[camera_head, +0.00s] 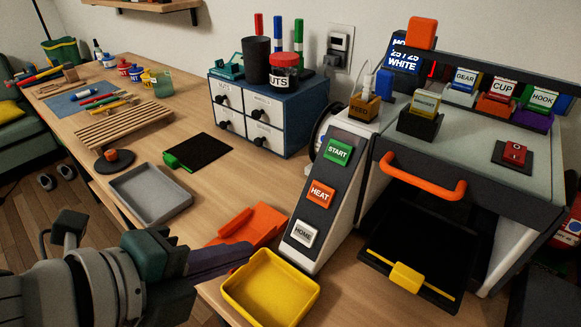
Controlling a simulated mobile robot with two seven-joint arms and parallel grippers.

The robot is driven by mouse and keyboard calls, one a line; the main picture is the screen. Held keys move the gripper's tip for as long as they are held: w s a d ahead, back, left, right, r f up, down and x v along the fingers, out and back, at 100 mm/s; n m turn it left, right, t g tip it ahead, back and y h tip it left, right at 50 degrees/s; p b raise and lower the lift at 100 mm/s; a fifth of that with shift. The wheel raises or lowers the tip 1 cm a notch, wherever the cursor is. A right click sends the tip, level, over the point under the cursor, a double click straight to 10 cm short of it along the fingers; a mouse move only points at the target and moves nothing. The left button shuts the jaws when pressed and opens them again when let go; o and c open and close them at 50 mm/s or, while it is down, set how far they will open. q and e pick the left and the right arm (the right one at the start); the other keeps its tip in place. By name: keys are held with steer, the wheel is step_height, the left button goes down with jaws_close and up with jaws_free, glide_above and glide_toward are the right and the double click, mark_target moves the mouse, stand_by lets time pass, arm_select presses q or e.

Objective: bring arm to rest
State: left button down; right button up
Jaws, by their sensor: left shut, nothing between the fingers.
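My left arm comes in from the lower left corner. Its left gripper (246,252) is shut and empty, with its dark fingers pointing right. The fingertips are close to the orange scoop-like tray (252,222) and the yellow tray (270,288) at the table's front. From this view I cannot tell whether they touch either tray. My right gripper is out of view.
The printer (460,150) fills the right, with its orange handle (420,178) and sloped START, HEAT and HOME panel. A drawer cabinet (262,110) stands at the back.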

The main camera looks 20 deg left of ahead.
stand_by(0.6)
arm_select(q)
steer(key=s+a+r+n+g+y, duration=0.1)
steer(key=s+a+n+g+y, duration=0.15)
steer(key=s+n, duration=0.6)
steer(key=s+a+r+n+g+y, duration=0.1)
steer(key=s+n+g, duration=0.35)
steer(key=n, duration=0.75)
step_height(320, 180, up, 38)
steer(key=p, duration=3.8)
steer(key=shift+s, duration=0.15)
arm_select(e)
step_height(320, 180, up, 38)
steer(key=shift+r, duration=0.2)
arm_select(q)
steer(key=shift+m, duration=0.25)
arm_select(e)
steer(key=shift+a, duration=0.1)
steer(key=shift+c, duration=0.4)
